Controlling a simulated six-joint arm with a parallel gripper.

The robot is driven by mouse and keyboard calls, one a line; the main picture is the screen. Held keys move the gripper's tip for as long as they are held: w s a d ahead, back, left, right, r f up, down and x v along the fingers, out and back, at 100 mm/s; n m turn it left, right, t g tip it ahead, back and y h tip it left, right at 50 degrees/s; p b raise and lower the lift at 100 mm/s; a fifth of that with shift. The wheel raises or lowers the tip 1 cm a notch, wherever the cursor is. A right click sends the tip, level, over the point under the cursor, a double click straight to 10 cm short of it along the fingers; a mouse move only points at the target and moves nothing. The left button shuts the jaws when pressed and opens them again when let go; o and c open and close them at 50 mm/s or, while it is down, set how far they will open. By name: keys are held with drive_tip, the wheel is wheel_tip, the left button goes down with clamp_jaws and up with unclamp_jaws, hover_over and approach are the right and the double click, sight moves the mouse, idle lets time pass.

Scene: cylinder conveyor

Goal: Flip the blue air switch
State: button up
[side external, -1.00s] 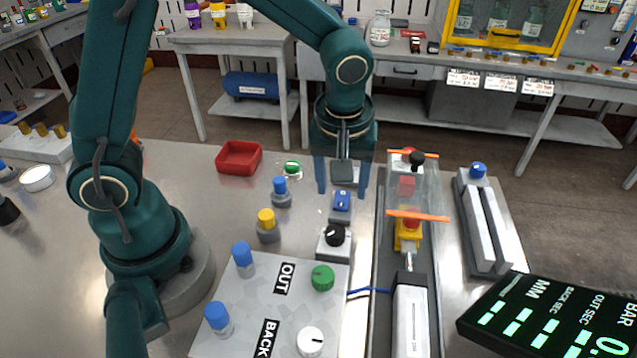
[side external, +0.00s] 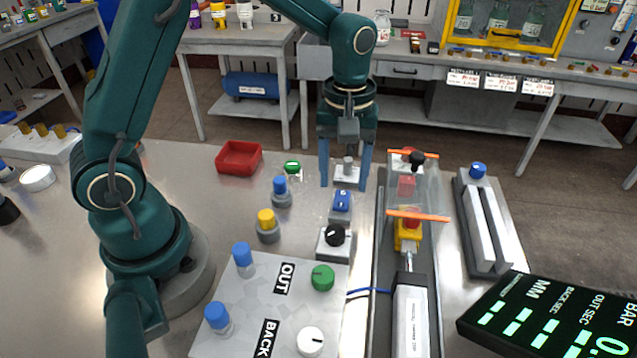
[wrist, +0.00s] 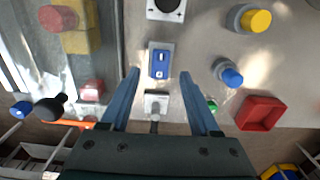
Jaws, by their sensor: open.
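The blue switch (side external: 341,201) is a small blue rocker on a grey base on the metal table. It also shows in the wrist view (wrist: 159,64), just ahead of and between the fingertip lines. My gripper (side external: 344,186) is open, its two blue fingers pointing down behind and above the switch. In the wrist view its fingers (wrist: 160,72) spread to either side of the switch's near end, with nothing held. I cannot tell whether a fingertip touches anything.
A small white block with a grey knob (wrist: 156,103) sits between the fingers. A black knob box (side external: 334,238) stands in front of the switch. Blue (side external: 280,190) and yellow (side external: 266,222) buttons are left; a clear-guarded conveyor (side external: 425,190) is close on the right. A red tray (side external: 239,157) lies back left.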

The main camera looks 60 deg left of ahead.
sight(342, 199)
drive_tip(key=shift+f, duration=1.65)
clamp_jaws()
drive_tip(key=shift+s+d+t+y, duration=0.25)
drive_tip(key=shift+t+y, duration=0.55)
unclamp_jaws()
drive_tip(key=shift+s+d+r, duration=0.15)
drive_tip(key=shift+r, duration=0.7)
drive_tip(key=shift+s+d+r, duration=0.1)
drive_tip(key=shift+r, duration=0.7)
drive_tip(key=shift+s+d+r, duration=0.15)
drive_tip(key=shift+r, duration=0.7)
